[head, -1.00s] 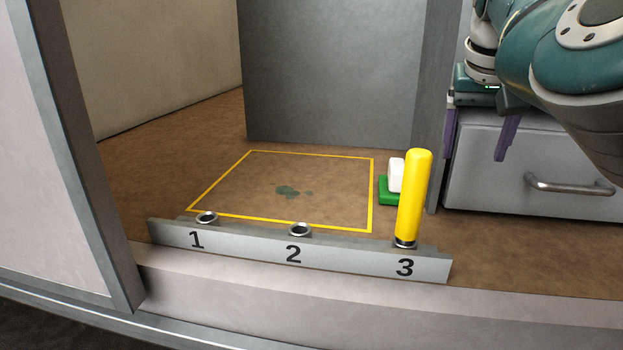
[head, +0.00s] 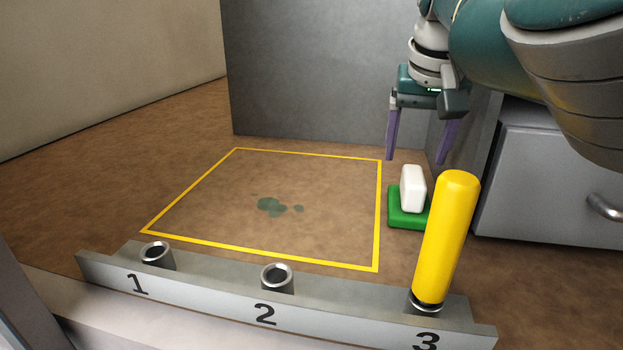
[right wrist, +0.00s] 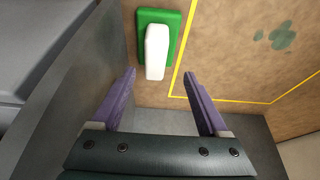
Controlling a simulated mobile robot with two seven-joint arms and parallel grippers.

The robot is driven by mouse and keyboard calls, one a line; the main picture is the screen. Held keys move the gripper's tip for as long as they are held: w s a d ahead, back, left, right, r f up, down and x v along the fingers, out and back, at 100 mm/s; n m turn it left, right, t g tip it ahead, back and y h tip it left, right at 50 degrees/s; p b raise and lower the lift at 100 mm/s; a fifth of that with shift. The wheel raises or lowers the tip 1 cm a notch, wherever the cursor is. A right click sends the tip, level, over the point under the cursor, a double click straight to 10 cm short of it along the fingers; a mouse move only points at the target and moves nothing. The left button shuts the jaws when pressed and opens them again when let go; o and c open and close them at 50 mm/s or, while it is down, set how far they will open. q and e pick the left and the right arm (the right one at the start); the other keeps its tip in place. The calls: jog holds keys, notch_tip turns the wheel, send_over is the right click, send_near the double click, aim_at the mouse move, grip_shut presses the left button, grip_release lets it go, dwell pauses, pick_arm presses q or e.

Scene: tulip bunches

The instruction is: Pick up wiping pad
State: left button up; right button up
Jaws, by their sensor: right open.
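The wiping pad shows as a white block (head: 412,188) standing on a flat green piece (head: 408,221), just right of the yellow outline. Whether the two are joined I cannot tell. My right gripper (head: 417,160) is open and empty, its purple fingers pointing down behind and above the white block. In the right wrist view, the white block (right wrist: 157,50) and green piece (right wrist: 146,16) lie ahead of the open fingers (right wrist: 159,73), roughly in line with the gap. A dark green stain (head: 272,207) lies inside the yellow outline. My left gripper is out of view.
A yellow cylinder (head: 447,235) stands in socket 3 of the numbered grey rack (head: 200,285), close in front of the pad. Sockets 1 and 2 are empty. A grey panel (head: 310,75) rises behind, and a grey drawer unit (head: 540,190) stands right.

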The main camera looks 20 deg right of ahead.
aim_at(415, 177)
jog(key=shift+f, duration=0.55)
jog(key=b+x, duration=0.2)
jog(key=x, duration=0.1)
jog(key=b+x, duration=0.1)
jog(key=shift+s+d+f, duration=0.25)
jog(key=shift+s+d, duration=0.05)
jog(key=shift+d, duration=0.05)
jog(key=shift+w+d+f+b, duration=0.1)
jog(key=shift+w+f+b, duration=0.05)
jog(key=shift+f+b, duration=0.3)
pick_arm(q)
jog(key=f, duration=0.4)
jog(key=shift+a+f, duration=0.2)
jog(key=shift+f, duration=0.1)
pick_arm(e)
jog(key=shift+r, duration=0.1)
jog(key=shift+w, duration=0.1)
jog(key=shift+c, duration=0.4)
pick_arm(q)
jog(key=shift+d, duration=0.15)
pick_arm(e)
grip_shut()
